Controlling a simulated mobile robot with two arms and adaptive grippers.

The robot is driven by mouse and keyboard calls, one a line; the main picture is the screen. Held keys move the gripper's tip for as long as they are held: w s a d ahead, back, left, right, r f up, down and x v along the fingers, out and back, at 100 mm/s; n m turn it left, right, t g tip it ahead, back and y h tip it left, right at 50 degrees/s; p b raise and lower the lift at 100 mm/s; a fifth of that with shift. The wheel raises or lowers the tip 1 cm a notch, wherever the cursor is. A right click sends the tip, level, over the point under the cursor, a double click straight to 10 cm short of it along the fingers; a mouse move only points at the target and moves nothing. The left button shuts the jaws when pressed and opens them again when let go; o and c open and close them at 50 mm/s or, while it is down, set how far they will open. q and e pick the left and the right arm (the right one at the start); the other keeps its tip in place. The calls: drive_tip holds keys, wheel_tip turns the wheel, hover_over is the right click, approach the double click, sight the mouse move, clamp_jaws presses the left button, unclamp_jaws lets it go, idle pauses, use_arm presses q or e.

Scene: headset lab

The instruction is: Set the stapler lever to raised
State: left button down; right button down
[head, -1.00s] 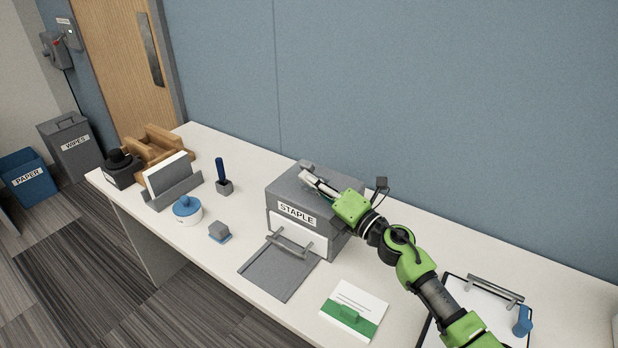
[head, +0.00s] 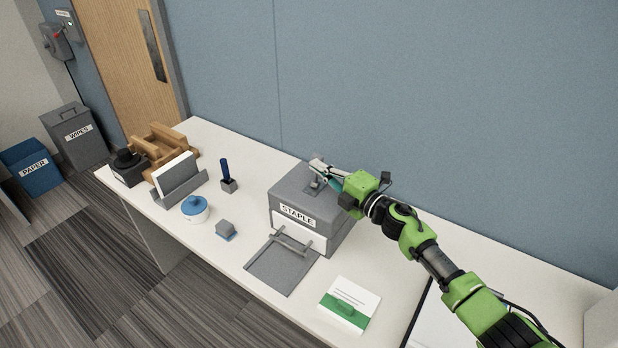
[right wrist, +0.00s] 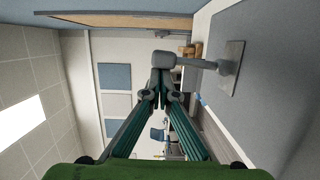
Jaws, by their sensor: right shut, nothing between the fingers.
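The stapler is a grey box (head: 290,188) labelled STAPLE, with a white front panel, on the white table. Its grey lever (head: 315,184) is on top, partly covered by my right gripper in the head view. In the right wrist view the lever (right wrist: 195,63) stands out from a small plate on the grey top and ends in a rounded knob. My right gripper (head: 319,164) is shut and empty. Its fingertips (right wrist: 160,77) are right at the knob; I cannot tell whether they touch it. My left gripper is not in view.
A grey flap or tray (head: 277,268) lies in front of the stapler. A green-and-white card (head: 350,300) is nearer. A blue-lidded pot (head: 195,207), a small grey block (head: 226,228) and a pen holder (head: 229,186) stand to the left. A blue wall (head: 400,90) rises behind.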

sight(323, 160)
drive_tip(key=shift+w+d+m, duration=0.35)
drive_tip(key=shift+w+d, duration=0.1)
drive_tip(key=shift+w, duration=0.2)
drive_tip(key=shift+w+d+m, duration=0.35)
drive_tip(key=shift+w+d, duration=0.1)
drive_tip(key=shift+w, duration=0.15)
drive_tip(key=shift+w+d, duration=0.25)
drive_tip(key=shift+w, duration=0.1)
drive_tip(key=shift+d, duration=0.1)
